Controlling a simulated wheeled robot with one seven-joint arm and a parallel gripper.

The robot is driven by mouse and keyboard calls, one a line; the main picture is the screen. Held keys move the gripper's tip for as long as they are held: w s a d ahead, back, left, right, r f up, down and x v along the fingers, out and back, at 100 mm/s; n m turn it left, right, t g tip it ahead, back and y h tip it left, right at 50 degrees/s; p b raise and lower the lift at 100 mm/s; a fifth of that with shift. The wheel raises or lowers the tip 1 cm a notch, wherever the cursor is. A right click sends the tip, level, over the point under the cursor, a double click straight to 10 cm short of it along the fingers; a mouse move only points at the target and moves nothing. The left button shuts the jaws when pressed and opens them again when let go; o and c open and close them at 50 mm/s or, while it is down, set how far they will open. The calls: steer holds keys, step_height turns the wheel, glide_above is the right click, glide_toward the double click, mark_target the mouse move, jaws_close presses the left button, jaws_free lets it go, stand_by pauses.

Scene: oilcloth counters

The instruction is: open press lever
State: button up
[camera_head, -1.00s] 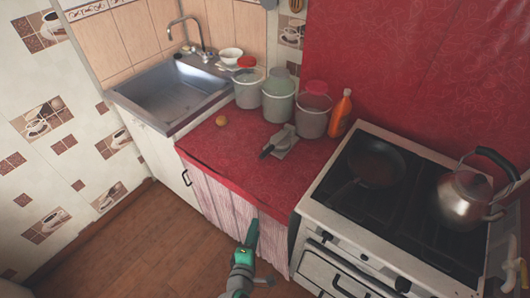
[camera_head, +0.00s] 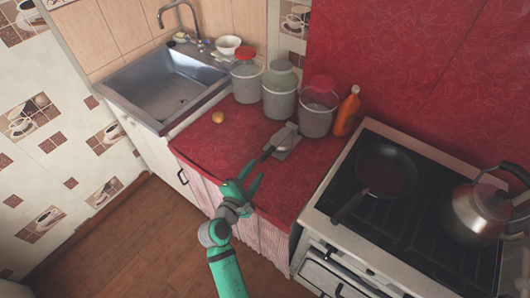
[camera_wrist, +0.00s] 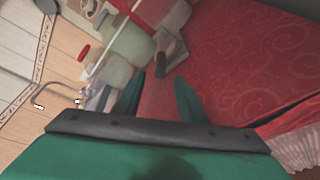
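The press (camera_head: 283,141) is a small grey metal tool with a dark-handled lever (camera_head: 268,152), lying on the red oilcloth counter in front of the jars. In the wrist view the press (camera_wrist: 172,50) is ahead of the fingers, with its dark lever handle (camera_wrist: 160,66) pointing toward my gripper. My green gripper (camera_head: 249,177) is over the counter's front part, short of the lever and apart from it. Its two fingers are spread with nothing between them, as the wrist view (camera_wrist: 158,95) also shows.
Several lidded jars (camera_head: 279,95) and an orange bottle (camera_head: 347,112) stand behind the press. A small yellow-orange round item (camera_head: 218,117) lies to its left. The sink (camera_head: 165,90) is at left; the stove with pan (camera_head: 385,172) and kettle (camera_head: 478,213) is at right.

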mark_target(265, 156)
steer(key=x, duration=0.9)
steer(key=shift+w+d+f, duration=0.1)
steer(key=shift+w+d, duration=0.05)
steer(key=shift+w, duration=0.05)
steer(key=shift+c, duration=0.2)
jaws_close()
